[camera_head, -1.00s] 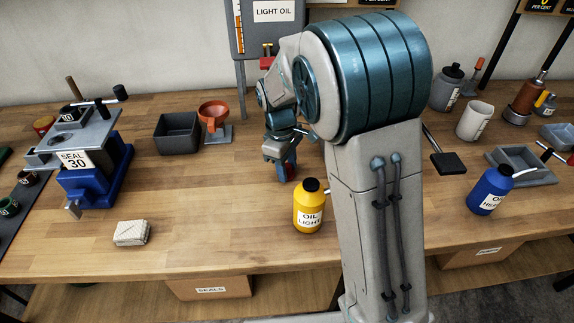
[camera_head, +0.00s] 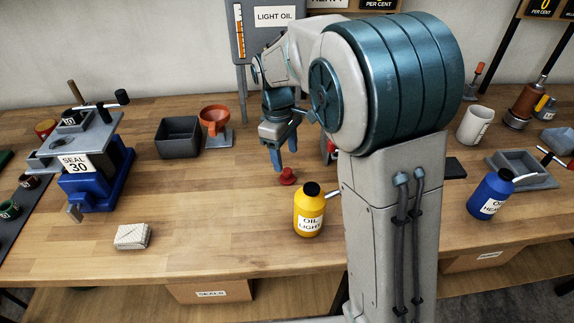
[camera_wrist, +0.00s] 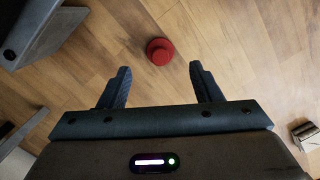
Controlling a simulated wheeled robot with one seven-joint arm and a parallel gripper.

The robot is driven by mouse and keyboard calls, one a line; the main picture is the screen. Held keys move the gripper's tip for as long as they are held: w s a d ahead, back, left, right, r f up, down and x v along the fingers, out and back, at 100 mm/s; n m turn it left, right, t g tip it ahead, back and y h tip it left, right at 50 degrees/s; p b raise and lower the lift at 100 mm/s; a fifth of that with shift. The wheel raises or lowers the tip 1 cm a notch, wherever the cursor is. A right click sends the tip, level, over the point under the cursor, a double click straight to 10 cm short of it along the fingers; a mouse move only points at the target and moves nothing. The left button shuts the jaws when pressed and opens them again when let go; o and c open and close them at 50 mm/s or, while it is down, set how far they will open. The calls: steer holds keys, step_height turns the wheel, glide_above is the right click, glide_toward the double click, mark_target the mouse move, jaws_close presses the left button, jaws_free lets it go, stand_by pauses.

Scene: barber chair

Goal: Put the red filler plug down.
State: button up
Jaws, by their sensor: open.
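The red filler plug (camera_head: 287,177) stands on the wooden bench top, just behind the yellow light oil bottle. In the wrist view the plug (camera_wrist: 159,51) lies ahead of the fingertips, roughly centred between them and touching neither. My gripper (camera_head: 284,160) is open and empty, raised above the bench close to the plug. Its two blue fingers show spread apart in the wrist view (camera_wrist: 160,78).
The yellow oil bottle (camera_head: 309,212) stands near the plug. A dark grey bin (camera_head: 178,139) and an orange funnel (camera_head: 214,119) are to the left. A folded cloth (camera_head: 132,237) lies at the front left. The bench between cloth and bottle is clear.

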steer(key=r, duration=0.6)
steer(key=shift+w+a, duration=0.2)
steer(key=shift+a, duration=0.1)
steer(key=shift+r, duration=0.1)
